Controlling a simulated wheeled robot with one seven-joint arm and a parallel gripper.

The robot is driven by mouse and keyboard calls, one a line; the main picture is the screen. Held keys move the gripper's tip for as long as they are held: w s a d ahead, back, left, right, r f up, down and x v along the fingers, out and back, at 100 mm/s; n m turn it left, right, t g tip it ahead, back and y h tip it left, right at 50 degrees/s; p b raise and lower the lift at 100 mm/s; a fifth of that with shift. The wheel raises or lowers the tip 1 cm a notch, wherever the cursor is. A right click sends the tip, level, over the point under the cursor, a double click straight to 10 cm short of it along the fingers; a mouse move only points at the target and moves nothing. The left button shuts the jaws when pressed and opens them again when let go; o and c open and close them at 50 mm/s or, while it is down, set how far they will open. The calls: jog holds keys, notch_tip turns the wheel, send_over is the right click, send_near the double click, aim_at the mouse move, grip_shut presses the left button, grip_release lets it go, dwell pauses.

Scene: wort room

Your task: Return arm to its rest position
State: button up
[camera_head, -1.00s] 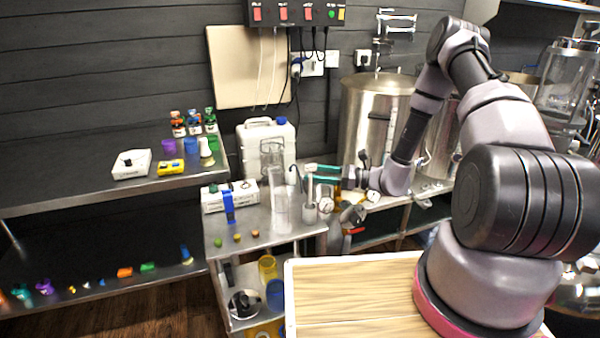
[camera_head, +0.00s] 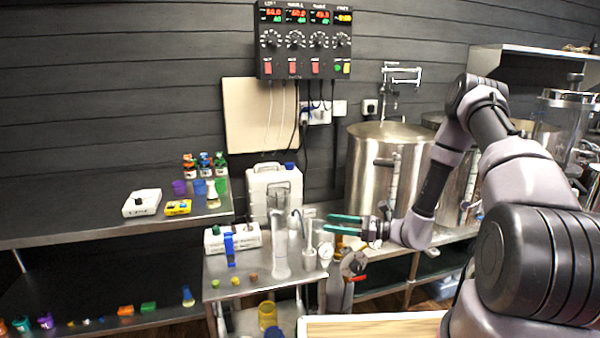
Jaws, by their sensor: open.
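My arm rises from the right side, bends at a high elbow, and comes down to my gripper (camera_head: 342,225). The gripper has teal fingers that point left, level, a little above the right part of the small steel table (camera_head: 240,285). The fingers are apart with a gap between them, and I see nothing held in it. A clear tall cylinder (camera_head: 281,255) stands just left of the fingertips. A small gauge (camera_head: 326,251) shows just below the gripper.
A white jug (camera_head: 272,190) and a white box with a blue clamp (camera_head: 230,240) stand on the small table. Steel tanks (camera_head: 375,165) stand behind my arm. A shelf (camera_head: 80,215) at left holds small bottles (camera_head: 204,165). A wooden board (camera_head: 375,328) lies in front.

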jog(key=s+d+r+n+g+h, duration=0.1)
jog(key=s+r+n+g+h, duration=0.2)
jog(key=s+r+n, duration=0.5)
jog(key=s+d+r+n+g+h, duration=0.1)
jog(key=r+n+g+h, duration=0.25)
jog(key=r, duration=0.85)
jog(key=s+d+r+n+t+h, duration=0.2)
jog(key=s+d+r+t+h, duration=0.2)
jog(key=r, duration=0.5)
jog(key=s+d+r+n+t+h, duration=0.3)
jog(key=s+d+r, duration=0.5)
jog(key=s, duration=0.3)
jog(key=shift+d+r+t+h, duration=0.15)
jog(key=shift+r+t+h, duration=0.25)
jog(key=shift+t+h, duration=0.5)
jog(key=shift+n, duration=0.25)
